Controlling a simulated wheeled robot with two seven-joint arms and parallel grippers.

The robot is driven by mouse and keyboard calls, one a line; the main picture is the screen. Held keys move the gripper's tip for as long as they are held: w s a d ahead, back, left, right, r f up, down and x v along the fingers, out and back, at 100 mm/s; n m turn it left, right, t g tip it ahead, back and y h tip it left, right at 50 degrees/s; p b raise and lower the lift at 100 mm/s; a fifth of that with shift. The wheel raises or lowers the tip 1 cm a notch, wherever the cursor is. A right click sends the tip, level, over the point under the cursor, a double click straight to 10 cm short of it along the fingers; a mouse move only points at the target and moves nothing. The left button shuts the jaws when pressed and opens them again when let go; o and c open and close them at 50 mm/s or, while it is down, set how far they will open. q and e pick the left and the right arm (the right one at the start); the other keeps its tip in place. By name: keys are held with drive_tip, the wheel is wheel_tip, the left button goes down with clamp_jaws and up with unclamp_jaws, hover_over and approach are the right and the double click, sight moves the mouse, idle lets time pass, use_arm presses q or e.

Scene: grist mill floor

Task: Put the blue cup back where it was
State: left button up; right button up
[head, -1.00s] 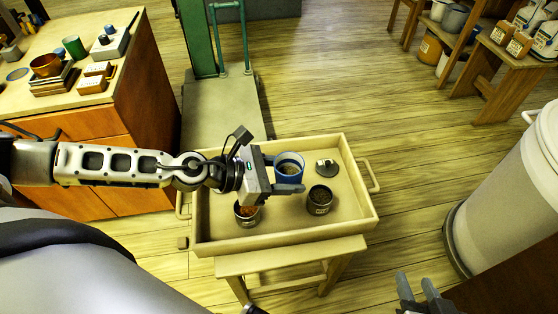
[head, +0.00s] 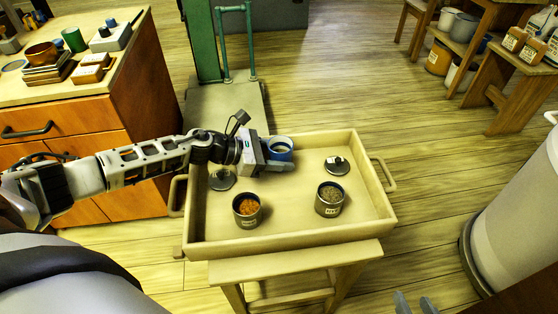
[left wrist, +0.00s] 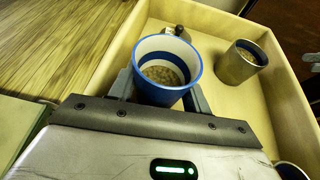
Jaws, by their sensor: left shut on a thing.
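The blue cup (head: 279,148) has a white inside and holds tan grain, seen in the left wrist view (left wrist: 165,72). My left gripper (head: 280,163) is shut around it, one finger on each side. The cup is upright and overlaps the far rim of the wooden tray (head: 290,246) in the head view; its height above the tray is hard to tell. My right gripper (head: 415,304) shows only its fingertips at the bottom edge, apart and empty.
In the tray stand a tin of orange stuff (head: 247,211) and a tin of grain (head: 329,199). A cluttered cabinet (head: 75,88) stands left, a pale barrel (head: 515,215) right. The tray's middle is clear.

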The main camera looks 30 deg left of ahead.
use_arm(q)
drive_tip(key=shift+f, duration=0.45)
use_arm(e)
drive_tip(key=shift+w+a+f, duration=0.1)
drive_tip(key=shift+w+f, duration=0.1)
drive_tip(key=shift+f, duration=0.25)
use_arm(q)
drive_tip(key=shift+f, duration=0.2)
use_arm(e)
drive_tip(key=shift+f, duration=0.2)
use_arm(q)
drive_tip(key=o, duration=1.1)
use_arm(e)
drive_tip(key=shift+w+a, duration=0.1)
drive_tip(key=shift+r, duration=0.1)
use_arm(q)
drive_tip(key=shift+r, duration=0.2)
drive_tip(key=shift+s+a+r, duration=0.1)
drive_tip(key=shift+s+a, duration=0.05)
drive_tip(key=shift+a, duration=0.1)
drive_tip(key=v, duration=1)
drive_tip(key=shift+s+d, duration=0.1)
drive_tip(key=shift+s+a+r+p, duration=0.3)
drive_tip(key=shift+s+a, duration=0.1)
drive_tip(key=shift+a, duration=0.1)
use_arm(e)
drive_tip(key=shift+d+r, duration=0.25)
drive_tip(key=shift+r, duration=0.7)
